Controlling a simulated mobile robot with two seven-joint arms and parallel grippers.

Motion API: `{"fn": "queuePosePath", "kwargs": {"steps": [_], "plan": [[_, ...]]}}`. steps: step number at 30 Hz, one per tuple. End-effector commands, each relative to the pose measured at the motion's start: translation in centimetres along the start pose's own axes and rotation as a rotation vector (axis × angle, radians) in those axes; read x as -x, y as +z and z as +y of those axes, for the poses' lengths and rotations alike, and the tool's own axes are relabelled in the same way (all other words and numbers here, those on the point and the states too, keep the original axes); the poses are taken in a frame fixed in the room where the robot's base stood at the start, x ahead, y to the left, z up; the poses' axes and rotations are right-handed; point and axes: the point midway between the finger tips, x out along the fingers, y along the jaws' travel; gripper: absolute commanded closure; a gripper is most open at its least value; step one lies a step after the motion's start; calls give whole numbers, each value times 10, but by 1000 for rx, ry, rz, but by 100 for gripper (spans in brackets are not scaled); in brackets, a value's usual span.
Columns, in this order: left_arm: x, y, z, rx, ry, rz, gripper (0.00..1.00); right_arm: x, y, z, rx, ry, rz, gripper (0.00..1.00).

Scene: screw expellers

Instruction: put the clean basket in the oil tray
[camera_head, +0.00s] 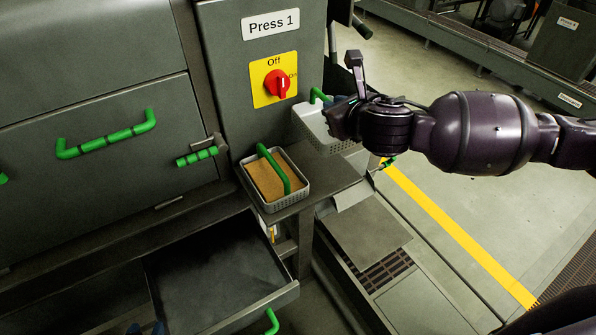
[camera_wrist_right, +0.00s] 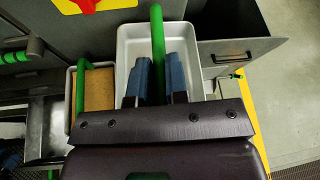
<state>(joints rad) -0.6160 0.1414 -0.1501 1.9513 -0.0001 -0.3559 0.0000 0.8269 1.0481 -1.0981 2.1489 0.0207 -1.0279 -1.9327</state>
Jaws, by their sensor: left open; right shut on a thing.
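The clean basket (camera_head: 318,125) is white, perforated and empty, with a green handle. My right gripper (camera_head: 338,108) is shut on that handle, at the right of the Press 1 panel. In the right wrist view, the blue fingers of my right gripper (camera_wrist_right: 158,82) sit on both sides of the handle, above the white basket (camera_wrist_right: 183,38). An open, dark, empty tray-like drawer (camera_head: 215,283) with a green handle is at lower left; I cannot tell if it is the oil tray. The blue fingertips of my left gripper (camera_head: 145,328) show at the bottom edge, open.
A second basket (camera_head: 303,190) with brown cake stands on a small metal shelf, close to the clean one. The Press 1 cabinet (camera_head: 230,80) with a red switch rises behind it. In the wrist view an open metal bin (camera_wrist_right: 228,50) is at right. Open floor lies beyond the yellow line.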

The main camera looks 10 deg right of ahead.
Motion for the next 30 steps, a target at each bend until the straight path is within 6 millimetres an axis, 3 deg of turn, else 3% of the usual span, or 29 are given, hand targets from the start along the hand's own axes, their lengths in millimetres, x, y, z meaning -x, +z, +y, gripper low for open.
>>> {"fn": "queuePosePath", "kwargs": {"steps": [4, 12, 30], "plan": [[0, -1, 0, 1, 0, 2, 57, -2, -2, 11, 18, 45, -10, 100], [2, -4, 0, 1, 0, 6, 57, -18, -40, 21, 19, 50, -9, 100], [4, -6, 0, 2, 0, 5, 57, -38, -88, 31, 20, 50, -12, 100]]}}
